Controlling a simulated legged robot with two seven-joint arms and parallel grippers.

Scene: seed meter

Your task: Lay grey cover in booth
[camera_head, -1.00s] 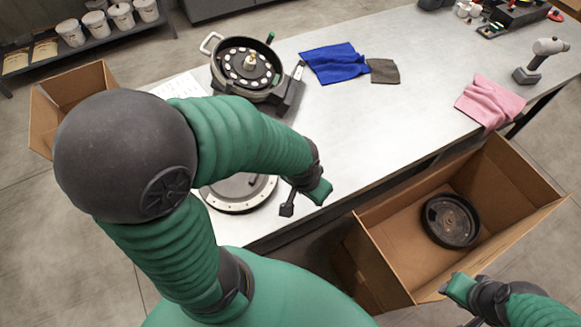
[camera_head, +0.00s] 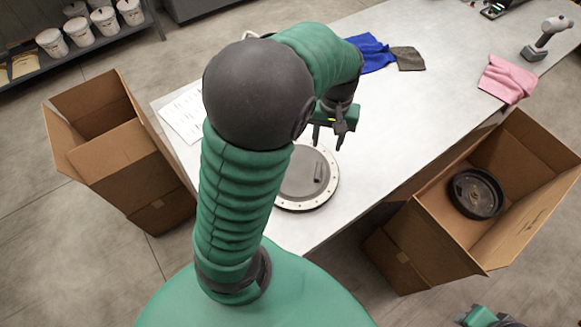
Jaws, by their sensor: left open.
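The grey cover (camera_head: 301,188), a round disc with a pale, dotted rim and a small raised handle, lies flat on the table near its front edge. My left arm hides part of it. My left gripper (camera_head: 329,141) is open and empty, its fingers pointing down above the far side of the cover. My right gripper (camera_head: 480,317) shows only in part at the bottom right, and its jaws cannot be made out. Nothing in view is clearly marked as the booth. An open cardboard box (camera_head: 112,155) stands left of the table.
Another open cardboard box (camera_head: 425,235) at the right holds a dark round part (camera_head: 475,192). A blue cloth (camera_head: 372,52), an olive cloth (camera_head: 408,59), a pink cloth (camera_head: 507,80) and a grey tool (camera_head: 546,38) lie on the table (camera_head: 420,115). White tubs stand on a shelf.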

